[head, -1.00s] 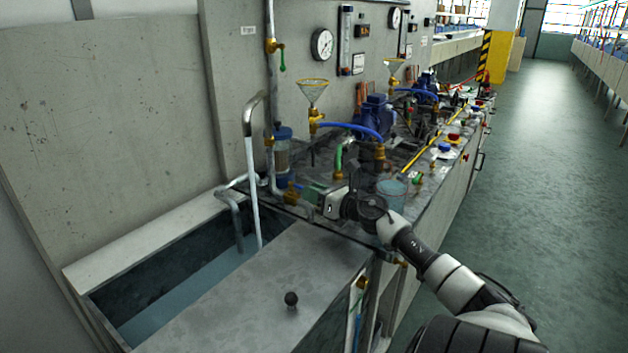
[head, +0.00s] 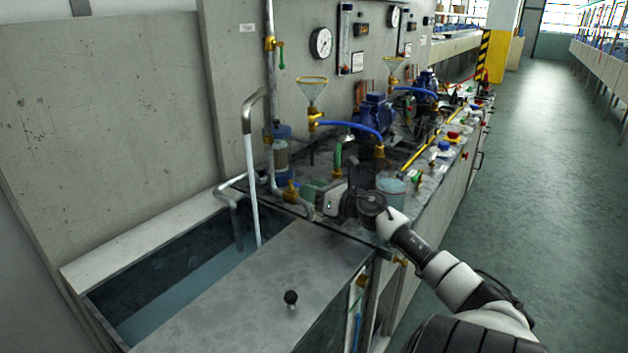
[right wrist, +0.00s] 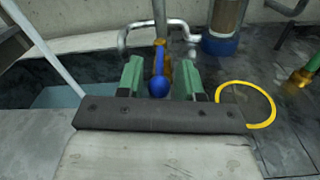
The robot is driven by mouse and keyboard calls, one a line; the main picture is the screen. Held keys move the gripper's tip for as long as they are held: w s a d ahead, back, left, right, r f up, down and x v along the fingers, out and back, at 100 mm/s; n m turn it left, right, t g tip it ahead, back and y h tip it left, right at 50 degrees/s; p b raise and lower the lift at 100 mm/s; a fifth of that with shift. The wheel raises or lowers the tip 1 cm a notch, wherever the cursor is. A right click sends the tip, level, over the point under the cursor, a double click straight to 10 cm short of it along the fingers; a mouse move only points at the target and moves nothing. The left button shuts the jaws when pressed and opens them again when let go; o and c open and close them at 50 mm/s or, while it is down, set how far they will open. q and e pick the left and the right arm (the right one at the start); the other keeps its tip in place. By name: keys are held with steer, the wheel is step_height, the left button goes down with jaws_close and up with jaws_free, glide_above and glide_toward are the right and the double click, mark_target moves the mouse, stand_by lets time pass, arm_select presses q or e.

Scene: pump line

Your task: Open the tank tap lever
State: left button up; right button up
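The tank tap has a brass body (right wrist: 165,62) and a blue lever (right wrist: 158,66) with a round blue knob at its near end. In the head view the brass tap (head: 290,191) sits on the pipe at the tank's right end. My right gripper (right wrist: 158,80) is open, with its green fingers on either side of the lever and knob. A gap shows on both sides, so it does not grip the lever. In the head view the right gripper (head: 308,192) is close beside the tap and partly hides it. My left gripper is out of view.
The open water tank (head: 170,285) and its grey cover with a black knob (head: 291,297) lie left and in front. A glass funnel (head: 312,92), a blue hose (head: 350,128) and pumps stand behind my right arm. A yellow ring (right wrist: 247,104) shows right of the gripper.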

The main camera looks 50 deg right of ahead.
steer(key=s, duration=1)
steer(key=shift+s+d, duration=0.15)
steer(key=shift+s, duration=0.25)
